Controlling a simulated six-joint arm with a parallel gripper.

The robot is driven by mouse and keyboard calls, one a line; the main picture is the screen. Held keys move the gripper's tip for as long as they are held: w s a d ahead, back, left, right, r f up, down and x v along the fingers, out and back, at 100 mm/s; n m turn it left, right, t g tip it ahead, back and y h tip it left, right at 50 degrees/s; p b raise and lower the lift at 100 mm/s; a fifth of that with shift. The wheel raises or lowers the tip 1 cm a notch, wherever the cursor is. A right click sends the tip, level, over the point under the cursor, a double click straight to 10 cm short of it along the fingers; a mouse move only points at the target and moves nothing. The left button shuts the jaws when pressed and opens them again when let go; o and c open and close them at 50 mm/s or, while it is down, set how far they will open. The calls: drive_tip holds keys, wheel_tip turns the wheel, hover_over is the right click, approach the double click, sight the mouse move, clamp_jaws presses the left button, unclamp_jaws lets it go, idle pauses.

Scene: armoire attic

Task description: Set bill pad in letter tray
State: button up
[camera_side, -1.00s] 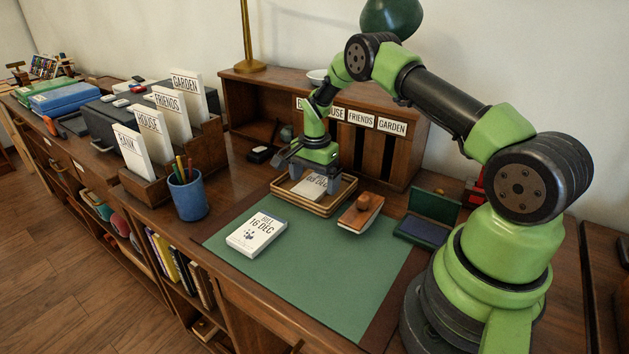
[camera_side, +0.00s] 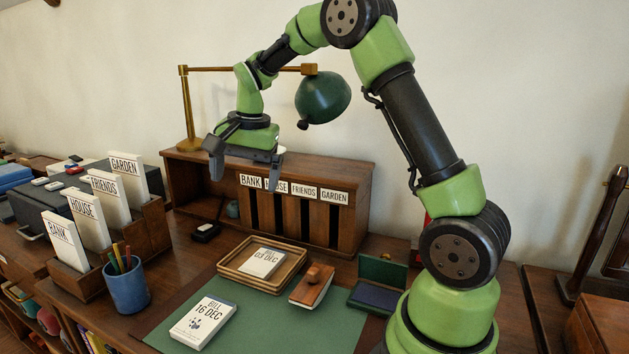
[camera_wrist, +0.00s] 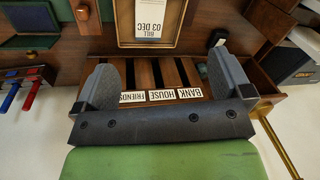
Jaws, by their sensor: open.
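A white pad marked BILL 03 DEC (camera_side: 262,262) lies in the wooden letter tray (camera_side: 229,279); in the wrist view the pad (camera_wrist: 149,18) and part of the tray (camera_wrist: 122,25) show at the top. Another white pad marked BILL 16 DEC (camera_side: 203,323) lies on the green desk mat, in front of the tray and apart from it. My gripper (camera_side: 245,174) is open and empty, raised in front of the pigeonhole unit, above and behind the tray. Its two fingers stand well apart in the wrist view (camera_wrist: 164,80).
A pigeonhole unit (camera_side: 345,224) labelled BANK, HOUSE, FRIENDS, GARDEN stands behind the tray. A green lamp (camera_side: 323,97) hangs beside my gripper. A wooden blotter (camera_side: 311,286) and a stamp pad box (camera_side: 378,284) lie right of the tray; a blue pen cup (camera_side: 127,287) stands left.

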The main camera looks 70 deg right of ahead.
drive_tip(key=s+a+r+n+t, duration=0.3)
drive_tip(key=s+a+r+n, duration=0.3)
drive_tip(key=s+a+r, duration=0.4)
drive_tip(key=s+a+f+n+t+y, duration=0.2)
drive_tip(key=s+a+n, duration=0.1)
drive_tip(key=s, duration=0.7)
drive_tip(key=shift+s+f+n, duration=0.2)
drive_tip(key=shift+s+n, duration=0.15)
drive_tip(key=shift+n, duration=0.35)
